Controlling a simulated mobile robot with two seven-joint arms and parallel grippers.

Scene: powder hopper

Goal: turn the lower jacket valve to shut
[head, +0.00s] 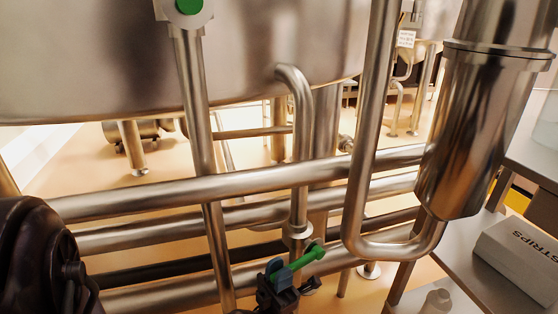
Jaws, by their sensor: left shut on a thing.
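The lower jacket valve has a green lever handle (307,257) at the bottom middle of the head view. The handle slopes up to the right, near the foot of a vertical steel pipe. My left gripper (278,277), dark with blue-grey fingers, is shut on the near, left part of the handle; the rounded far end sticks out to the right. The fingers and the bottom edge of the picture hide most of the valve body. My right gripper is not in view.
Several horizontal steel pipes (240,184) run behind the handle, with a bent vertical pipe (358,150) to its right. A steel cylinder (475,130) and a white box marked STRIPS (515,255) are at right. A large vessel (90,60) fills the upper left.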

